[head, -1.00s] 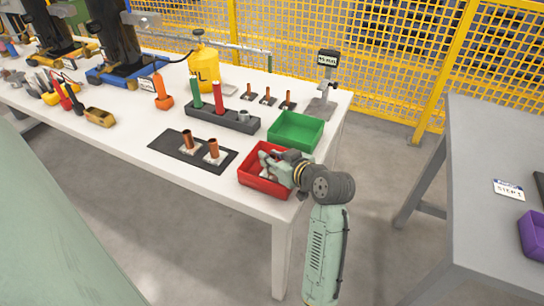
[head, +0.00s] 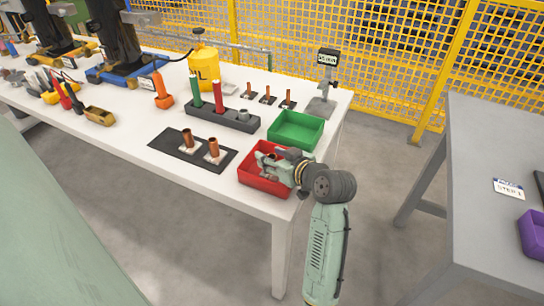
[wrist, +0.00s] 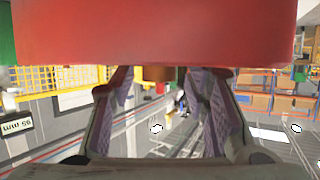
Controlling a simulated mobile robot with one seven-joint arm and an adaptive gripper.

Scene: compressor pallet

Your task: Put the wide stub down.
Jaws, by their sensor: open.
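A copper-coloured piece, which I take to be the wide stub (wrist: 158,73), shows between my fingers in the wrist view. Most of it is hidden behind the wall of the red tray (wrist: 155,35). My gripper (head: 270,160) is open over the red tray (head: 262,184) at the table's front right corner. The wrist view shows both fingers (wrist: 165,95) apart with a gap around the copper piece; I cannot tell whether either touches it. Two other copper stubs (head: 187,139) (head: 212,149) stand upright on a dark mat (head: 170,143) left of the tray.
A green tray (head: 296,130) stands just behind the red one. A dark rack (head: 232,118) with green and red cylinders and a measuring stand (head: 322,100) are farther back. A grey table (head: 500,140) is at right. Bare white tabletop lies left of the mat.

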